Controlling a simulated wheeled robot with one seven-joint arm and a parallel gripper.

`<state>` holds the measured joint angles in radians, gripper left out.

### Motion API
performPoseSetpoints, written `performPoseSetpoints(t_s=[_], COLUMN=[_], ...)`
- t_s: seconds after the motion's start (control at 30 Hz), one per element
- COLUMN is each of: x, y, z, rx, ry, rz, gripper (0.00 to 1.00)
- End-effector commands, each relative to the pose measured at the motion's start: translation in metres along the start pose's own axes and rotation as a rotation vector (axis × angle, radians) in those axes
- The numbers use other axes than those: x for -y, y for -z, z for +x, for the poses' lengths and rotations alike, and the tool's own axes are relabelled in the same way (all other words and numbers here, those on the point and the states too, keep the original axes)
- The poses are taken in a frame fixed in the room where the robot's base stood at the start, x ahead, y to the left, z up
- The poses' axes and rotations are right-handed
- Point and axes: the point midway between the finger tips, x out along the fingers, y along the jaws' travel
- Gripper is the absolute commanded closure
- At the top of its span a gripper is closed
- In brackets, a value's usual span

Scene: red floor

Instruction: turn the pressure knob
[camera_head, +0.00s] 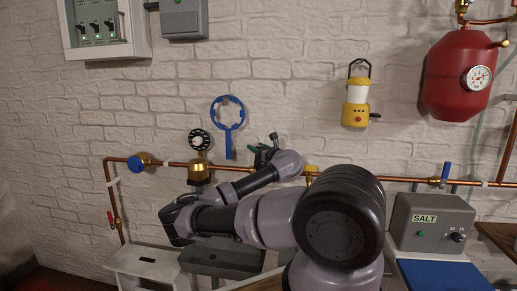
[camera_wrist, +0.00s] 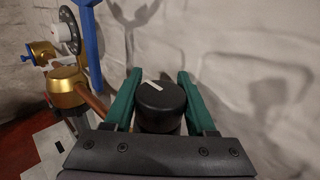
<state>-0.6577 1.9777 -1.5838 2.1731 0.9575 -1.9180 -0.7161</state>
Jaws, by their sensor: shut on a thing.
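The pressure knob is a black round knob (camera_wrist: 161,101) with a white pointer line on its top, in the middle of the wrist view. The fingertips reach past the knob towards the wall. In the head view my gripper (camera_head: 262,153) is at the copper pipe on the brick wall, partly hidden by my wrist. The lower side of the knob and its mount are hidden.
A brass valve (camera_head: 198,173) with a black dial stands left of my gripper, beside a blue ring-headed wrench (camera_head: 229,113) on the wall. A yellow lantern (camera_head: 356,105), a red tank (camera_head: 457,78) and a grey SALT box (camera_head: 431,222) are to the right.

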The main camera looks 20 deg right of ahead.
Motion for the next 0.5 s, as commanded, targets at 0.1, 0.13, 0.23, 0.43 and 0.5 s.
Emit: performPoseSetpoints(t_s=[0.1, 0.13, 0.23, 0.43, 0.5], x=[-0.0007, -0.0009, -0.0018, -0.0032, -0.0033], y=[0.0009, 0.0009, 0.0013, 0.0017, 0.0018], z=[0.0004, 0.0004, 0.0003, 0.0006, 0.0007], rx=[-0.002, -0.002, -0.003, -0.004, -0.004], ry=[-0.043, -0.050, -0.072, -0.089, -0.090], rz=[0.002, 0.003, 0.002, 0.002, 0.002], gripper=[0.99, 0.99, 0.99, 0.99, 0.99])
